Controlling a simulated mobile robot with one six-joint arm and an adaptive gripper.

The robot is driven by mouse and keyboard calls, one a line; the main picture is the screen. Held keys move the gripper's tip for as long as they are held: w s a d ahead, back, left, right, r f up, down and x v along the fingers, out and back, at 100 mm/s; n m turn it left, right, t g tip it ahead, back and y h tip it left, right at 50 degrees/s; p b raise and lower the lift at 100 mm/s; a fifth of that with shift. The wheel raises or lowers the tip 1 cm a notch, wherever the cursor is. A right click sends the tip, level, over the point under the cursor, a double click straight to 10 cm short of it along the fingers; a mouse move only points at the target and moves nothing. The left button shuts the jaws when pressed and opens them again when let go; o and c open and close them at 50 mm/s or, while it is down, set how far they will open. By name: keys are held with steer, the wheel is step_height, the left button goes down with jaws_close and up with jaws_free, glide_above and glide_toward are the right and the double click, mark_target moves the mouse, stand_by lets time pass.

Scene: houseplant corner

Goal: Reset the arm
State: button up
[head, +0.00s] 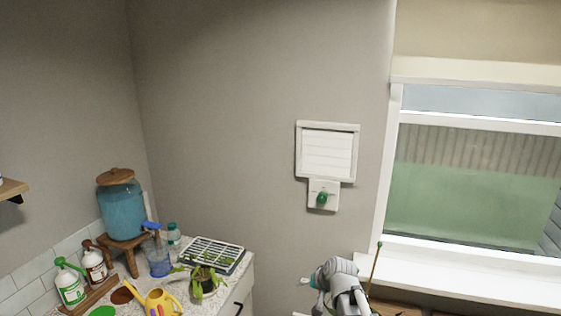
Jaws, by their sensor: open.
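Part of my own arm (338,285) shows at the bottom edge of the head view, right of centre, as pale grey rounded links with a teal patch. It is in front of the wall, below the window's left side. My gripper cannot be made out in this view. Nothing held can be seen.
A counter at lower left holds a blue-filled jar (121,210) on a wooden stand, a seedling tray (228,246), a potted plant (203,283), a yellow watering can (158,302) and several bottles. A thin green-tipped stick (375,268) stands close right of my arm.

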steer(key=s+d+f+n+g+h, duration=0.1)
steer(key=s+d+g+h, duration=0.1)
steer(key=s, duration=0.6)
steer(key=s+d+f+g+h, duration=0.2)
steer(key=s+d+g, duration=0.2)
steer(key=s, duration=0.4)
steer(key=shift+s+d+f+n, duration=0.2)
steer(key=shift+d+f+n, duration=0.15)
steer(key=shift+d, duration=0.5)
